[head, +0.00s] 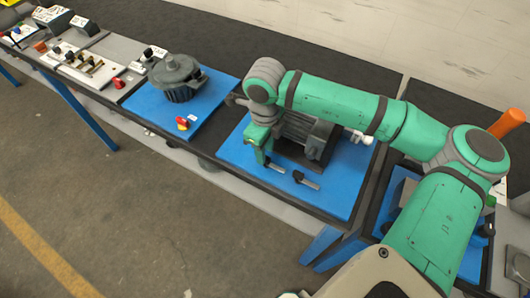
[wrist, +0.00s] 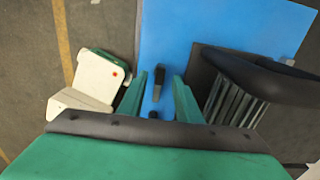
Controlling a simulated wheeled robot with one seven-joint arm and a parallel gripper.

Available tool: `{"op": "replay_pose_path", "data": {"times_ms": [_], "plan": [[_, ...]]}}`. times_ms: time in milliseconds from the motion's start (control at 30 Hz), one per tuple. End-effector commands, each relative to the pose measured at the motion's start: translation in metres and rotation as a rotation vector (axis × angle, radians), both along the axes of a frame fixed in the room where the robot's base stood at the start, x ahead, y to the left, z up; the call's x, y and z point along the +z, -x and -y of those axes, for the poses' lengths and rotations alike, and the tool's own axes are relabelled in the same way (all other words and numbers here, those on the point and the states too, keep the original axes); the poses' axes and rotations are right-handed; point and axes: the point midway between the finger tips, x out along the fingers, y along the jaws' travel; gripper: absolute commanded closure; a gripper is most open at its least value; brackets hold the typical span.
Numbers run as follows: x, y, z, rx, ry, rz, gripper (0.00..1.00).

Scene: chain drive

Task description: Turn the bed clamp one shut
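Two small black clamp handles sit on the blue mat in front of the grey motor (head: 309,134): one (head: 274,168) close to my gripper, the other (head: 306,181) farther right. I cannot tell which is bed clamp one. My gripper (head: 264,158) points down beside the motor's left end, near the first handle. In the wrist view its two green fingers (wrist: 158,98) stand apart, with a black handle (wrist: 159,78) showing in the gap between them, beyond the tips. A second dark piece (wrist: 153,114) shows lower in the gap. No contact is visible.
The blue mat (head: 345,196) has bare room at its front right. The finned motor (wrist: 232,100) on its dark plate stands close to the right finger.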

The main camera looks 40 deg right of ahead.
Motion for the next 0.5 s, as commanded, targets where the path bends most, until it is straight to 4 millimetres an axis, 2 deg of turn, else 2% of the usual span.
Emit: {"op": "replay_pose_path", "data": {"times_ms": [200,500], "plan": [[-0.018,0.0,0.0,0.0,-0.001,0.001,0.69],[-0.021,0.0,0.0,0.0,0.001,0.001,0.69]]}}
